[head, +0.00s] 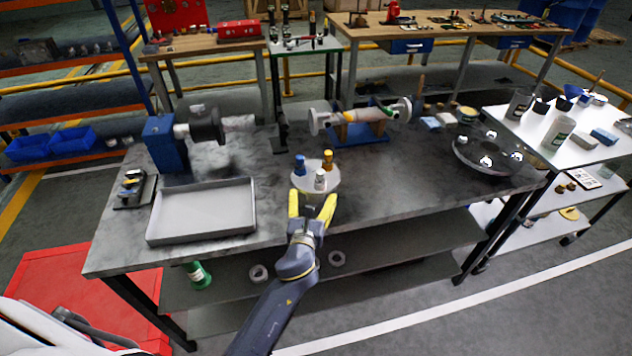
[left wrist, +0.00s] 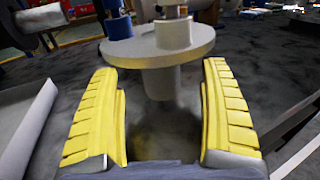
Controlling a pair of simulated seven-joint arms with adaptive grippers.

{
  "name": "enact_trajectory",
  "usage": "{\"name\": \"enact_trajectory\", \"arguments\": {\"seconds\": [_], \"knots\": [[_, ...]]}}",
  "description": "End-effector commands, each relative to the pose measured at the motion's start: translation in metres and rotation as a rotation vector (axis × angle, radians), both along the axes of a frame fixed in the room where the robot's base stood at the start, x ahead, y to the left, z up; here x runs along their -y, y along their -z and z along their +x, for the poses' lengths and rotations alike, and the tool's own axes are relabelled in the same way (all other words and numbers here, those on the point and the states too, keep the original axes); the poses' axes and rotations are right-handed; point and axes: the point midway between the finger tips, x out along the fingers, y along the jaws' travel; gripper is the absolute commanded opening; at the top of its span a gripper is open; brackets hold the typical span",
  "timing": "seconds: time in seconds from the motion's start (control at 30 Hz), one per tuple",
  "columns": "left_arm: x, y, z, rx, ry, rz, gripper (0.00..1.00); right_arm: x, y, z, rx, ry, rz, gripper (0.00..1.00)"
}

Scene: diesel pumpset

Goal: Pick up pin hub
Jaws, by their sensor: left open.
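The pin hub (head: 318,178) is a pale round disc with a blue, a yellow and a white-topped pin standing on it. It is upright near the front middle of the grey workbench (head: 400,190). In the left wrist view the hub's disc (left wrist: 160,48) sits on a narrower stem (left wrist: 161,82). My left gripper (head: 312,200) has yellow fingers and is open, just in front of the hub. In the left wrist view its fingers (left wrist: 160,75) stand on either side of the stem, with gaps visible. The pin tops are cut off there. My right gripper is not in view.
A grey tray (head: 152,236) lies left of the hub. A blue-based machine (head: 163,145) stands behind it. A shaft on a blue cradle (head: 360,134) lies behind the hub, and a dark round plate (head: 487,158) is at right. Bench surface right of the hub is clear.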

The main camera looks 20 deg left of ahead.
Motion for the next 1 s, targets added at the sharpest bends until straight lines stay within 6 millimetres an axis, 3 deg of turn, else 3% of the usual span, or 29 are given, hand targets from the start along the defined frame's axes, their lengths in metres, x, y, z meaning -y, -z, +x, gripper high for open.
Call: {"name": "enact_trajectory", "arguments": {"seconds": [0.4,0.77,1.0], "knots": [[-0.007,0.001,0.044,0.001,-0.001,-0.001,0.79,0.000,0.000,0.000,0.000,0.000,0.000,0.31],[-0.007,0.001,0.048,0.001,-0.001,0.000,0.79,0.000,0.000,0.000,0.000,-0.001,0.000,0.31],[-0.007,0.001,0.048,0.001,0.000,0.000,0.51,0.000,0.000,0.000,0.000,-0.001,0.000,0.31]]}}
